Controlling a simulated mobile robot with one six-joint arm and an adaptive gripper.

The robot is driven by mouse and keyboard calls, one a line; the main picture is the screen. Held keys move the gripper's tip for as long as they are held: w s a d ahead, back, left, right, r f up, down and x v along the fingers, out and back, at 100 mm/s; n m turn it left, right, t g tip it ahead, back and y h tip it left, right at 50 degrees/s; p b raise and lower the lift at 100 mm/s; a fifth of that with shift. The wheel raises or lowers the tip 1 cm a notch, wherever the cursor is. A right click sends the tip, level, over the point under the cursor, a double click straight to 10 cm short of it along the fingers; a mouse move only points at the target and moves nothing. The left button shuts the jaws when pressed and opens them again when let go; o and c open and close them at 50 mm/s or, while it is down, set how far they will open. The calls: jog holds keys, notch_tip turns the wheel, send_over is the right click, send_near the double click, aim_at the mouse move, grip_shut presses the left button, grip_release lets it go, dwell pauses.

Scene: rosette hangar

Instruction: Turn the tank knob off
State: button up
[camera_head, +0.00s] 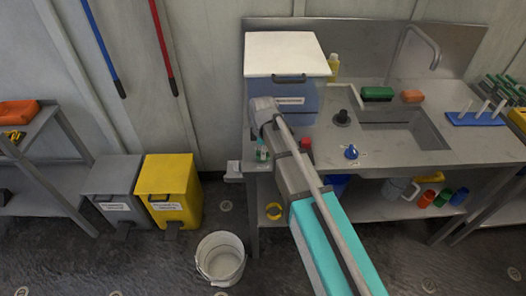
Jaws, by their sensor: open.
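A blue tank-like box (305,97) with a white lid (286,54), a dark handle and a white label stands at the back left of the steel counter. No knob can be made out on its visible part. My arm crosses in front of its lower left side and hides part of it. My arm rises from the bottom right, with its bend in front of the box, and a thin link runs back down out of the frame. My gripper is not seen in this view.
The counter (450,143) holds a sink (400,130), a black round item (342,117), a small blue item (351,152) and a yellow bottle (333,65). A yellow bin (168,185), a grey bin (112,190) and a white bucket (220,258) stand on the floor at left.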

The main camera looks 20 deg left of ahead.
grip_shut()
jog(key=shift+m, duration=0.4)
jog(key=m, duration=0.7)
jog(key=shift+m, duration=0.4)
jog(key=m, duration=0.4)
jog(key=shift+m, duration=0.3)
jog(key=m, duration=0.4)
jog(key=shift+m, duration=0.4)
